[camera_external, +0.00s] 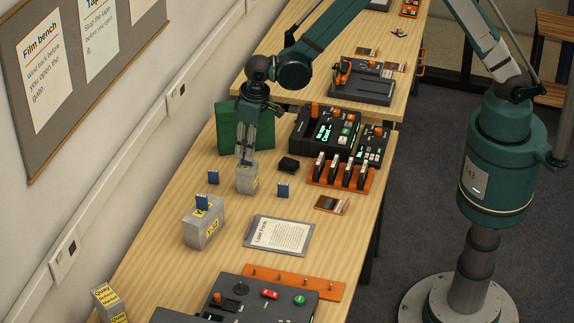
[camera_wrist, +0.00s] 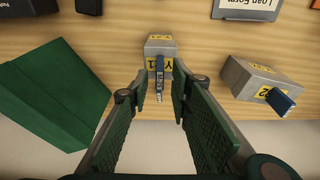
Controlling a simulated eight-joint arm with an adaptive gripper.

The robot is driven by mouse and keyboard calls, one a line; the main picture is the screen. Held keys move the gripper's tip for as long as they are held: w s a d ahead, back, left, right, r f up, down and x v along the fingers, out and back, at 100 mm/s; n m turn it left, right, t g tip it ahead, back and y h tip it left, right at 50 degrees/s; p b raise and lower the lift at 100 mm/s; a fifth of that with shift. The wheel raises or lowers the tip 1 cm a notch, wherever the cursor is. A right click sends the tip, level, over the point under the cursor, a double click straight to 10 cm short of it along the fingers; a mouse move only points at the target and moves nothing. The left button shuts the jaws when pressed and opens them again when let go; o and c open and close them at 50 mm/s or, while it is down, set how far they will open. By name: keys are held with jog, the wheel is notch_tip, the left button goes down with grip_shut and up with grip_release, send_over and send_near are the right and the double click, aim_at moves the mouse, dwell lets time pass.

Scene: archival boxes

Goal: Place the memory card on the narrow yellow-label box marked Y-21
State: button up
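The narrow grey box with a yellow label (camera_external: 247,183) stands on the table below my gripper (camera_external: 246,157). In the wrist view this box (camera_wrist: 161,41) shows part of its label, which looks like Y-21. A blue memory card (camera_wrist: 158,66) appears nearly edge-on over the box, between the fingers of my gripper (camera_wrist: 159,93). The fingers are apart, with gaps visible on both sides of the card. The card seems to stand on the box, but the contact beneath it is hard to see.
A wider yellow-label box (camera_external: 204,226) holds another blue card (camera_external: 202,202). A green box (camera_external: 236,128) is behind.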

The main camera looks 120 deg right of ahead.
aim_at(252, 165)
notch_tip(252, 165, up, 10)
jog(key=s+a, duration=0.1)
dwell(0.5)
jog(key=shift+f, duration=0.1)
dwell(0.4)
jog(key=s+a+r+n+t, duration=0.1)
jog(key=s+a+r+n, duration=0.1)
jog(key=s+a+r, duration=0.6)
jog(key=s+a+r+n+t, duration=0.2)
jog(key=s+a+r, duration=0.1)
jog(key=a+r, duration=0.9)
jog(key=s+a+n+t+y, duration=0.1)
jog(key=s+a+n+t, duration=0.2)
jog(key=s+a, duration=1.5)
jog(key=shift+s+a+n, duration=0.2)
jog(key=shift+s+n, duration=0.8)
jog(key=shift+s, duration=0.9)
